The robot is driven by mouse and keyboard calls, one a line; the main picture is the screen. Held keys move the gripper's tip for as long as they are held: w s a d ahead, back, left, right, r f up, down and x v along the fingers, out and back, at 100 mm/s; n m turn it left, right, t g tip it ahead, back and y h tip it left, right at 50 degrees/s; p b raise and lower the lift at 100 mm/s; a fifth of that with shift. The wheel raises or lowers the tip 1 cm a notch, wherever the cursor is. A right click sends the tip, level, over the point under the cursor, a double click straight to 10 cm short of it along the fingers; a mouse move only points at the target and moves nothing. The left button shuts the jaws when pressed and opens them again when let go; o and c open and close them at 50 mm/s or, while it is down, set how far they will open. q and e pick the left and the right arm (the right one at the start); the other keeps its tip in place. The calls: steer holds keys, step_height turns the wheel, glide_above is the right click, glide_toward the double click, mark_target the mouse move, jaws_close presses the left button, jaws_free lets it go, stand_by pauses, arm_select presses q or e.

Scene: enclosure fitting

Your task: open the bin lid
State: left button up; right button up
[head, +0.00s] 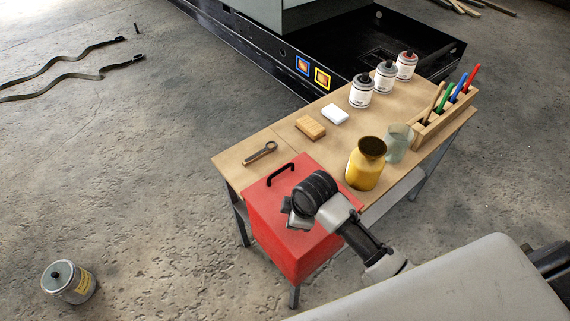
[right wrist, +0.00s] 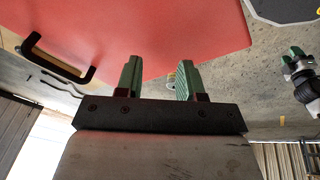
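The red bin (head: 262,205) stands at the near left end of the workbench. Its lid looks flat and shut, with a black handle (head: 281,174) on top. In the right wrist view the red lid (right wrist: 150,30) fills the upper part, with the handle (right wrist: 58,62) at the left. My right gripper (head: 296,217) is over the lid, below and right of the handle in the head view. In the right wrist view my right gripper (right wrist: 159,78) has its green fingers apart with nothing between them. A small green-tipped gripper, seemingly my left (right wrist: 296,58), shows at the right edge.
A metal can (head: 69,282) stands on the floor.

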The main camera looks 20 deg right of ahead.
mark_target(284, 167)
steer(key=w+r+n, duration=0.1)
steer(key=w, duration=0.1)
steer(key=w+r+n, duration=0.2)
steer(key=w, duration=0.1)
steer(key=w+d+r+n, duration=0.1)
steer(key=w, duration=0.2)
steer(key=shift+w+r+n, duration=0.2)
steer(key=shift+r+n, duration=0.05)
steer(key=shift+n, duration=0.15)
steer(key=w+d+r+n+h, duration=0.1)
steer(key=w+d+r+n, duration=0.25)
steer(key=w+r, duration=0.25)
steer(key=shift+n+g, duration=0.3)
steer(key=shift+n, duration=0.05)
steer(key=f, duration=0.3)
steer(key=w+a+f, duration=0.1)
steer(key=f, duration=0.3)
steer(key=w+f, duration=0.1)
steer(key=f, duration=0.2)
steer(key=shift+a+f, duration=0.35)
jaws_close()
